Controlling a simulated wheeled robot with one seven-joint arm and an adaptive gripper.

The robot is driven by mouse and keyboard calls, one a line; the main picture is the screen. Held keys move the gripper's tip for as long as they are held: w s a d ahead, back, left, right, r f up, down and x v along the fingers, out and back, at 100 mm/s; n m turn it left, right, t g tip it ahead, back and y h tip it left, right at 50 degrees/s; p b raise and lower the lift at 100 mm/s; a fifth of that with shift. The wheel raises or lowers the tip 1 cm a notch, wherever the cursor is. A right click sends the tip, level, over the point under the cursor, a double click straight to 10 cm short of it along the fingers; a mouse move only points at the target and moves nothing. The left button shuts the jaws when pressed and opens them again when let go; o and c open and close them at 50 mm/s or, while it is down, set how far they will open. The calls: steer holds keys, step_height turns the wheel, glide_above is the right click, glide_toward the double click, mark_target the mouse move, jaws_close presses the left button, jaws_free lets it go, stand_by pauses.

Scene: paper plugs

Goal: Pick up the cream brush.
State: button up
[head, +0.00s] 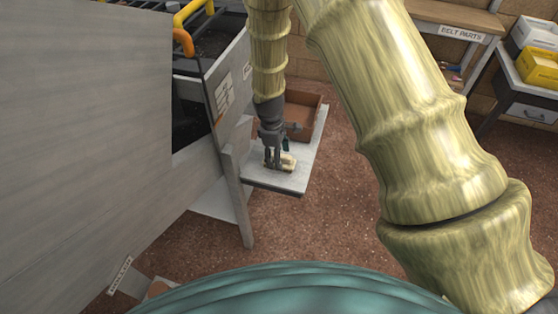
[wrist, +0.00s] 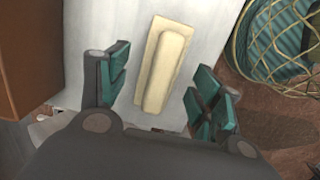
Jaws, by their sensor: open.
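The cream brush (wrist: 163,65) lies on a light grey shelf (wrist: 110,18) in the wrist view, its long block running nearly straight away from my gripper (wrist: 158,95). My gripper is open, with one teal-padded finger to the left of the brush and the other to the right; both look apart from it. In the head view the brush (head: 279,162) is a small cream shape on the shelf, partly hidden by my gripper (head: 277,150), which is just above it and points down.
A brown box (head: 300,115) stands on the shelf behind my gripper. A large grey panel (head: 90,120) fills the left. A teal item with netting (wrist: 285,40) is at the right in the wrist view. Reddish floor (head: 330,230) is open right of the shelf.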

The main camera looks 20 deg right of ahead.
steer(key=shift+d+f, duration=0.15)
steer(key=shift+f, duration=1.05)
steer(key=shift+s, duration=0.1)
steer(key=c, duration=1.1)
steer(key=shift+r, duration=0.85)
steer(key=shift+r+b, duration=0.4)
steer(key=shift+r, duration=0.55)
steer(key=s, duration=0.5)
steer(key=s+d+r+b, duration=0.1)
steer(key=s, duration=0.4)
steer(key=s+b, duration=0.1)
steer(key=s, duration=0.5)
steer(key=shift+d+r, duration=0.2)
